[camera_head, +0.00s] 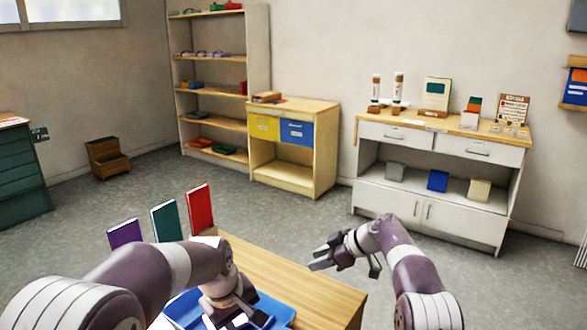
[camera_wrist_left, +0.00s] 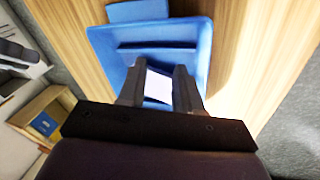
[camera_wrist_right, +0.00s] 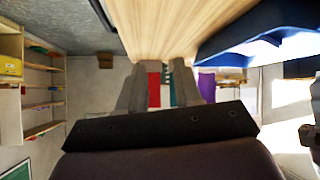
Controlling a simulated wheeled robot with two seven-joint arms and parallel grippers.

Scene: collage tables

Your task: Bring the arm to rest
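My right gripper (camera_head: 322,258) is held out in the air to the right of the small wooden table in the head view. Its fingers (camera_wrist_right: 161,80) are apart, with nothing between them. My left gripper (camera_head: 245,308) is low over the blue tray (camera_head: 277,309) on that table. In the left wrist view its fingers (camera_wrist_left: 160,80) are apart above the tray (camera_wrist_left: 203,50). A white patch (camera_wrist_left: 158,86) shows between them; I cannot tell whether it is a sheet in the tray.
Purple (camera_head: 125,233), teal (camera_head: 166,222) and red (camera_head: 200,208) upright panels stand at the table's far left edge. The wooden table top (camera_head: 300,285) is bare on the right. A white cabinet (camera_head: 430,210) and a shelf unit (camera_head: 262,60) stand beyond clear floor.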

